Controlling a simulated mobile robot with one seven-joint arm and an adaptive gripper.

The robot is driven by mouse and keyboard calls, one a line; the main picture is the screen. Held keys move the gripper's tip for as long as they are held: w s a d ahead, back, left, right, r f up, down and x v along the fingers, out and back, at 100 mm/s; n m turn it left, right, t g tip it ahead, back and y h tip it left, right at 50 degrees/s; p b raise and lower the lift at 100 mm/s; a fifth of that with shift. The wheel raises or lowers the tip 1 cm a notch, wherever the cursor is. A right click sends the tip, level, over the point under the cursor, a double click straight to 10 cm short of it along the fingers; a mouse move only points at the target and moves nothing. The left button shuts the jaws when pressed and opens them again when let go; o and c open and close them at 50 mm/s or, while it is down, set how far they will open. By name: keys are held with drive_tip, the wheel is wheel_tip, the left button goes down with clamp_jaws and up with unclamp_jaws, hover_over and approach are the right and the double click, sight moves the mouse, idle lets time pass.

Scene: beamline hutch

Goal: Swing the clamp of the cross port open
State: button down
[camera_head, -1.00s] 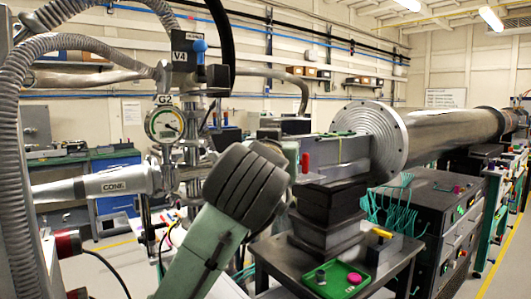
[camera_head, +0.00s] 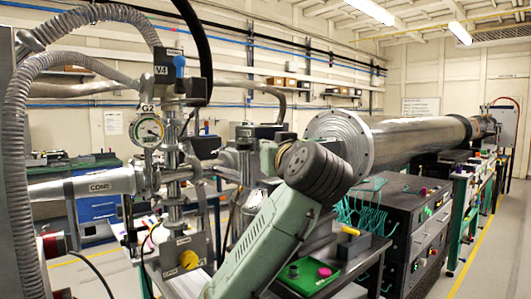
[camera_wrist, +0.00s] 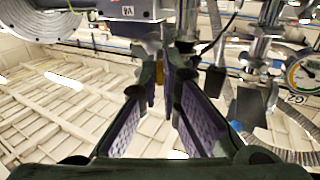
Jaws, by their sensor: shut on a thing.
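The cross port is part of the metal cross (camera_head: 175,190) below the gauge G2 (camera_head: 148,130) and the valve V4 (camera_head: 168,70) in the head view. My gripper (camera_wrist: 161,82) shows from behind in the wrist view, its two purple-padded fingers coming close together at the tips. It is shut on a small part between the tips, which I take to be the clamp; a bit of yellow shows there. The clamp's shape and how far it is swung cannot be made out. In the head view my wrist and arm hide the fingertips.
A long steel tube with a round flange (camera_head: 340,140) runs to the back right. A green tray (camera_head: 308,278) with small pieces lies on the bench. A black cabinet (camera_head: 405,225) stands to the right. A cone pipe (camera_head: 95,187) and hoses crowd the left. Floor at far right is clear.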

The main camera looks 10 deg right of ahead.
drive_tip(key=shift+d, duration=0.1)
idle(0.5)
drive_tip(key=c, duration=1.8)
unclamp_jaws()
drive_tip(key=s, duration=0.4)
drive_tip(key=s+d, duration=0.1)
drive_tip(key=s, duration=0.6)
drive_tip(key=shift+s+d, duration=0.4)
